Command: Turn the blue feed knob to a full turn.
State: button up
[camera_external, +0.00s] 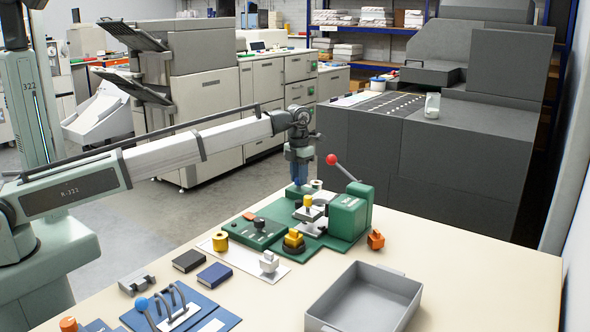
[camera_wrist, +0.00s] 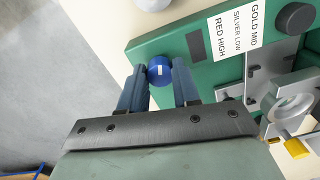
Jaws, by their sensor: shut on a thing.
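The blue feed knob (camera_wrist: 159,70) sits at the edge of the green machine base (camera_wrist: 150,47) in the wrist view. A short pale mark shows on its face. My gripper (camera_wrist: 161,76) has one blue-grey finger on each side of the knob and is shut on it. In the outside view my gripper (camera_external: 299,182) points down at the far left corner of the green machine (camera_external: 348,213). The knob itself is hidden there by the fingers.
A white label (camera_wrist: 237,28) reads GOLD MID, SILVER LOW, RED HIGH. A red-balled lever (camera_external: 331,160) rises right of my gripper. A green control box (camera_external: 257,231), a yellow spool (camera_external: 220,241) and a grey tray (camera_external: 365,297) stand on the table.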

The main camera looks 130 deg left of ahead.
jog(key=shift+m, duration=0.7)
jog(key=o, duration=1.1)
jog(key=shift+c, duration=0.2)
notch_tip(320, 180, up, 14)
jog(key=shift+s+f, duration=0.1)
